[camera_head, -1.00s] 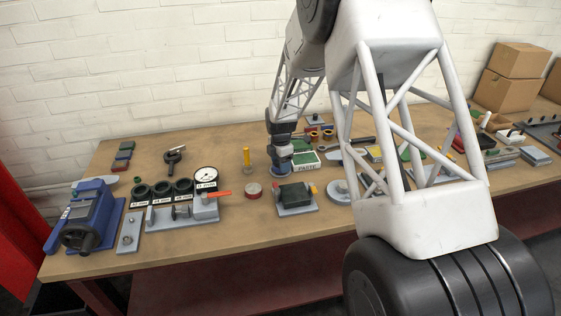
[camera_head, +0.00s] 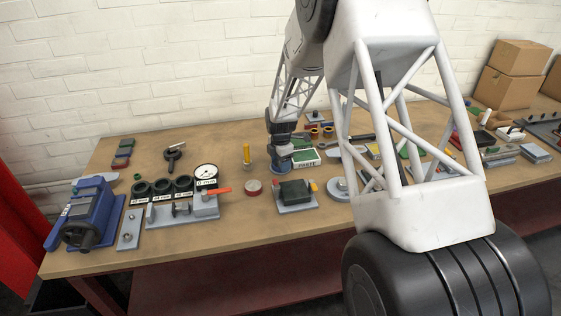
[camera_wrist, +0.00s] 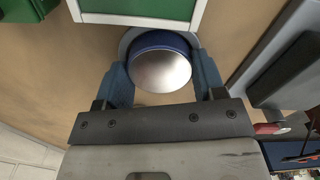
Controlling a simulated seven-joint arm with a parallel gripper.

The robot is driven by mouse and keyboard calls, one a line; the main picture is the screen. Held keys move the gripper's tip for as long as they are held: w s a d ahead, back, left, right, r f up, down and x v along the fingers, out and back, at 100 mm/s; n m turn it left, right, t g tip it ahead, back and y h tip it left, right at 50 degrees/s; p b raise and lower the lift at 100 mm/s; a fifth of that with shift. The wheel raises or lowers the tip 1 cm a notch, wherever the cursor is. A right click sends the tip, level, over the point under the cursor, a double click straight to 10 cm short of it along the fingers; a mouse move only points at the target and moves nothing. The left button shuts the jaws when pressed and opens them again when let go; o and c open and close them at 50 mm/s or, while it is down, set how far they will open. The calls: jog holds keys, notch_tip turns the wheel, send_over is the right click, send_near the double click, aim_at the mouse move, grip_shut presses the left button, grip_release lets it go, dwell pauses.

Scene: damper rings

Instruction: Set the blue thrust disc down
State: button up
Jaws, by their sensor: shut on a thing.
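The blue thrust disc (camera_wrist: 160,64) shows in the wrist view as a round piece with a blue rim and a shiny metal face. My gripper (camera_wrist: 161,70) is shut on it, one blue finger on each side. A pale round plate or dish shows behind the disc's far edge; I cannot tell whether the disc touches it. In the head view my gripper (camera_head: 280,160) is low over the table beside the green and white paste box. The disc itself is mostly hidden there by the gripper.
The paste box (camera_head: 306,158) stands close to the right of my gripper. A yellow post (camera_head: 246,155) stands to the left. Bare table lies left of the post.

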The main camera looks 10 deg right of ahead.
jog(key=shift+f, duration=0.15)
jog(key=o, duration=1.3)
jog(key=shift+r, duration=3.9)
grip_shut()
